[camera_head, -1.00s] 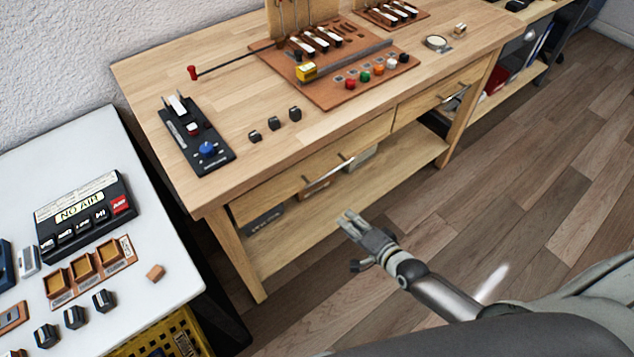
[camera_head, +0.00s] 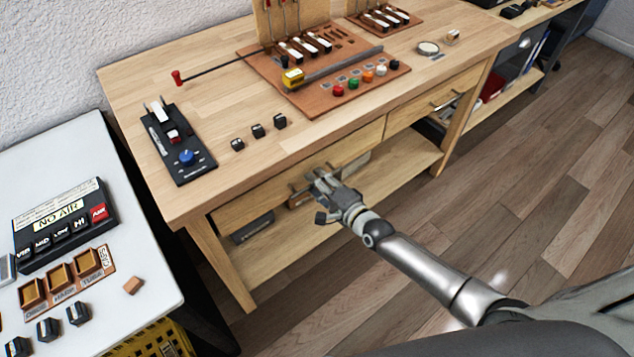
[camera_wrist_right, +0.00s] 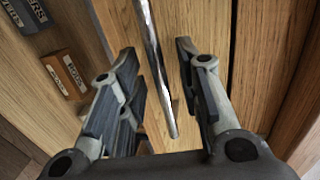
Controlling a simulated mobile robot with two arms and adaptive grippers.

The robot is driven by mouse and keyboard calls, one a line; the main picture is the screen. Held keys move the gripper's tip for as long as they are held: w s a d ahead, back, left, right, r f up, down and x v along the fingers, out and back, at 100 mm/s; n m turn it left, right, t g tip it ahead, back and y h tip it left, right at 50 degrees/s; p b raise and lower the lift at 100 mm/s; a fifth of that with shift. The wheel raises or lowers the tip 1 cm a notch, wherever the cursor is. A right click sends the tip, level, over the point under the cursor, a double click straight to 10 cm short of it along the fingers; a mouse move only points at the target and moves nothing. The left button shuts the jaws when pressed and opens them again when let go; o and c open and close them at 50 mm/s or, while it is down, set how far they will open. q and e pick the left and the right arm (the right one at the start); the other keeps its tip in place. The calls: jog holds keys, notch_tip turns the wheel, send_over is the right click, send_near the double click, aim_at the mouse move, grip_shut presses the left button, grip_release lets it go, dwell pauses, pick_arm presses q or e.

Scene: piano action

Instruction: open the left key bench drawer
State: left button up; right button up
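The left key bench drawer (camera_head: 258,201) is the wide wooden front under the left part of the workbench top, and it looks shut. Its metal bar handle (camera_wrist_right: 160,75) runs between my right gripper's fingers in the right wrist view. In the head view the gripper hides most of that handle. My right gripper (camera_head: 318,180) is in front of the drawer, with its fingers on either side of the bar. The fingers (camera_wrist_right: 155,55) are open, with gaps to the handle on both sides. My left gripper is not in view.
A second drawer (camera_head: 435,101) with its own handle is to the right. A lower shelf (camera_head: 290,245) holds boxes under the drawer. A white table (camera_head: 150,255) stands at the left with a black device (camera_head: 65,222) on it. Wooden floor is open at the right.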

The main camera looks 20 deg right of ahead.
jog(key=shift+w+a, duration=0.1)
jog(key=shift+w, duration=0.25)
jog(key=shift+c, duration=0.5)
grip_shut()
jog(key=shift+s, duration=0.1)
